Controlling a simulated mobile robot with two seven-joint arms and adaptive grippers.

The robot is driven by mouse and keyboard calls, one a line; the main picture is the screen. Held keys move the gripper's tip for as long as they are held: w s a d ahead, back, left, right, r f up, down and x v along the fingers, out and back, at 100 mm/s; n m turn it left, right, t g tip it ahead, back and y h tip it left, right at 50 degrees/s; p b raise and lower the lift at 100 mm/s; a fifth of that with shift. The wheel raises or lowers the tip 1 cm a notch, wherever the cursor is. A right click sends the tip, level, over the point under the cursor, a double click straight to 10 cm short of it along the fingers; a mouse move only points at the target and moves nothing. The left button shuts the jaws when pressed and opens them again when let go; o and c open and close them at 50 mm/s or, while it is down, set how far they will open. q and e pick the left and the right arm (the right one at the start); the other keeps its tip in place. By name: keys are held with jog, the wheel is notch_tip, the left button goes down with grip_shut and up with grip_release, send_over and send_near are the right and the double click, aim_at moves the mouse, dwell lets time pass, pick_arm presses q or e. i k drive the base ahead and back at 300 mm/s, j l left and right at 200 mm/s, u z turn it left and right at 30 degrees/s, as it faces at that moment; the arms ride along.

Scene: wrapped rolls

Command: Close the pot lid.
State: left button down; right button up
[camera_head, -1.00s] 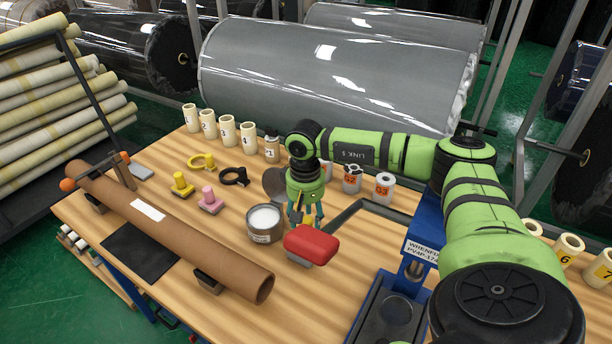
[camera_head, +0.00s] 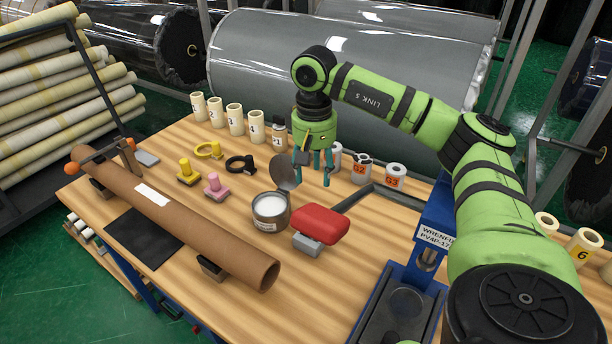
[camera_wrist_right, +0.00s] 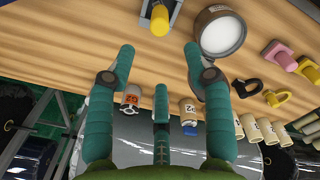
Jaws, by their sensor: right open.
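The pot (camera_head: 270,212) is a small grey metal can with white contents and a label, standing on the wooden table. Its round grey lid (camera_head: 286,171) stands raised open at the pot's far side. The open pot also shows in the right wrist view (camera_wrist_right: 221,36), at the top right. My right gripper (camera_head: 314,178) is open, just right of the raised lid and above the table. In the right wrist view its teal fingers (camera_wrist_right: 158,62) are spread with nothing between them; the right-hand finger hides most of the lid. My left gripper is not in view.
A red-topped block (camera_head: 320,224) stands close to the pot's right. A pink piece (camera_head: 214,188) and yellow piece (camera_head: 187,174) are left. A brown tube (camera_head: 180,219) lies at the front left; a blue press (camera_head: 428,254) is right.

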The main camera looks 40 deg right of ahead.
aim_at(281, 171)
jog(key=l+z, duration=0.1)
jog(key=z, duration=1)
